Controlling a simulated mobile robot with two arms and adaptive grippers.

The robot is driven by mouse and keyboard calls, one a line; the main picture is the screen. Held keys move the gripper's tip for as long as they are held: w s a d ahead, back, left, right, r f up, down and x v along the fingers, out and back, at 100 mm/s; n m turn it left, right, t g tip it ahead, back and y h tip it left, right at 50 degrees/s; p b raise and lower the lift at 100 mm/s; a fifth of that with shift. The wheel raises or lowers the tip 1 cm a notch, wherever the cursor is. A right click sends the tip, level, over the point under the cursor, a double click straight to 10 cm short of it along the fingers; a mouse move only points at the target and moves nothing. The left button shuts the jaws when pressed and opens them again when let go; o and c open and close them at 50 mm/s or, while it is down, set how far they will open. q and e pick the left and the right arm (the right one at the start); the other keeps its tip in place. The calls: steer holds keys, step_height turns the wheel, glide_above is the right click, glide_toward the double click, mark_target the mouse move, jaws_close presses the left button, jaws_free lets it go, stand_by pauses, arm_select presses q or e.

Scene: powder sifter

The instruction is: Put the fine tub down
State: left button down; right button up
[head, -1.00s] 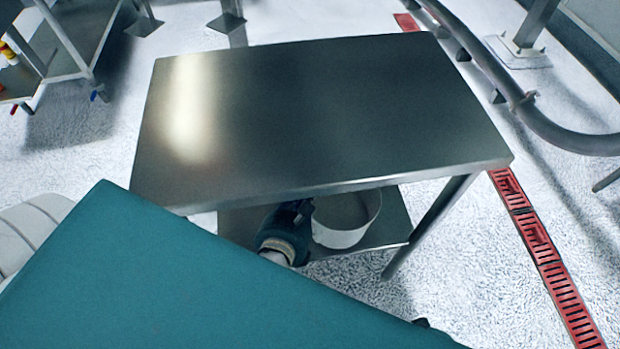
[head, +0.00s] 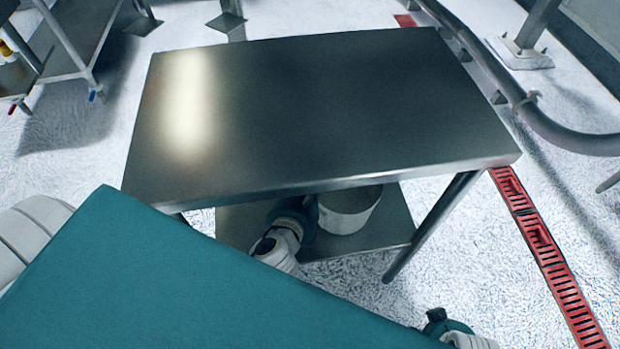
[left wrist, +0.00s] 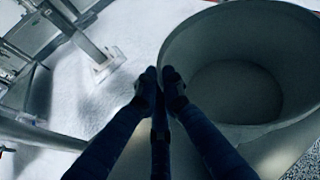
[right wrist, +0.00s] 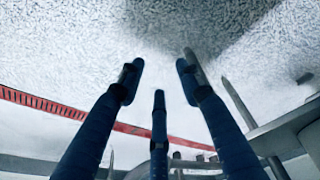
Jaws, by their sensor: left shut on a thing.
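A pale round tub (head: 348,222) is under the steel table's top, upright and over the lower shelf (head: 395,215). Its far part is hidden by the table top, and I cannot tell whether its base touches the shelf. In the left wrist view the tub (left wrist: 250,95) is open-topped, with grey inside. My left gripper (head: 308,212) is at its left side. In the left wrist view my left gripper (left wrist: 161,80) is shut on the tub's wall at the rim. My right gripper (right wrist: 158,75) is open and empty, over white floor; it shows at the bottom right in the head view (head: 436,320).
The steel table top (head: 320,115) is bare. A table leg (head: 435,225) stands right of the tub. A red floor grate (head: 545,255) and a curved grey rail (head: 560,135) lie to the right. A metal cart (head: 65,45) stands at the upper left.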

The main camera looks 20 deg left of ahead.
arm_select(q)
steer(key=shift+r, duration=0.1)
steer(key=c, duration=1.9)
jaws_free()
